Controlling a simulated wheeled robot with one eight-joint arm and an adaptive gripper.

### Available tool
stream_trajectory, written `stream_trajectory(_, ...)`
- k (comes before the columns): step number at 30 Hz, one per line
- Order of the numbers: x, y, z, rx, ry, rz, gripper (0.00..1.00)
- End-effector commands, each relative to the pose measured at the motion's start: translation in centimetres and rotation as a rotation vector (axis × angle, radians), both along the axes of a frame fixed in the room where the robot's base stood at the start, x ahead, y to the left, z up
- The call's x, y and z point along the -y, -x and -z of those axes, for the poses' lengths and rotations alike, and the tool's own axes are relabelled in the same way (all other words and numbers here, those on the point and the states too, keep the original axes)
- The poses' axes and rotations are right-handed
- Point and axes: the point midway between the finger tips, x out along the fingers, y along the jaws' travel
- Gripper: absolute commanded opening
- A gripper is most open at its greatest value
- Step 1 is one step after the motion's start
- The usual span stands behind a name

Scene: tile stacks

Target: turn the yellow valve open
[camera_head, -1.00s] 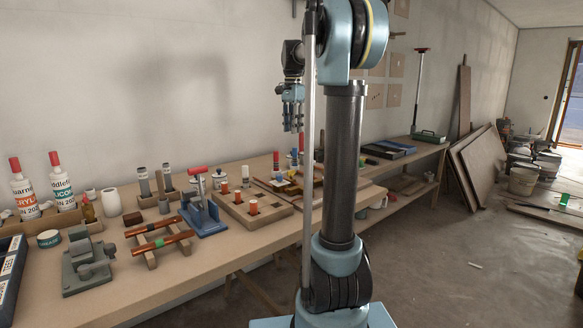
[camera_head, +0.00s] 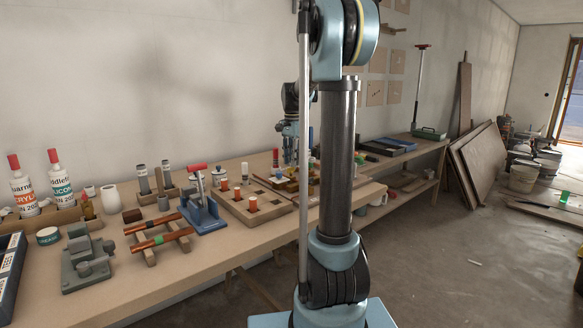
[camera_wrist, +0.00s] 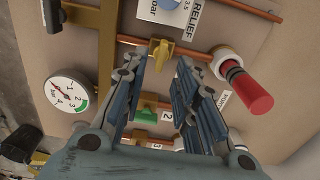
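The yellow valve (camera_wrist: 161,49) sits on a copper pipe at the top middle of the wrist view. Its small handle shows just beyond and between my fingertips. My gripper (camera_wrist: 158,66) is open, with one finger on each side of the valve, and nothing is visibly held. I cannot tell whether the fingers touch the handle. In the head view my gripper (camera_head: 290,147) is low over the far part of the bench, partly behind my arm; the yellow valve cannot be made out clearly there.
In the wrist view a green valve (camera_wrist: 147,114) lies between the fingers, nearer the palm. A pressure gauge (camera_wrist: 68,96) is left. The workbench (camera_head: 150,284) holds pipes, bottles and blocks.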

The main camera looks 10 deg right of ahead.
Motion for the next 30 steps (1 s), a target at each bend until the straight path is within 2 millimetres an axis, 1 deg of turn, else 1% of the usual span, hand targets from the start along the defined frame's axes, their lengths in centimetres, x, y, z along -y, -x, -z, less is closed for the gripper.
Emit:
stream_trajectory(1,0.0,0.0,0.7,0.000,0.000,0.000,0.28)
stream_trajectory(6,0.0,-0.1,2.3,0.000,0.000,0.000,0.28)
stream_trajectory(11,0.0,0.0,2.8,0.000,0.000,0.000,0.28)
stream_trajectory(18,0.0,0.0,2.9,0.000,0.000,0.000,0.28)
stream_trajectory(19,0.0,0.0,2.9,0.000,0.000,0.000,0.23)
stream_trajectory(22,0.0,0.0,2.9,0.000,0.000,0.000,0.00)
stream_trajectory(30,-0.1,-0.1,2.9,0.001,0.000,-0.003,0.00)
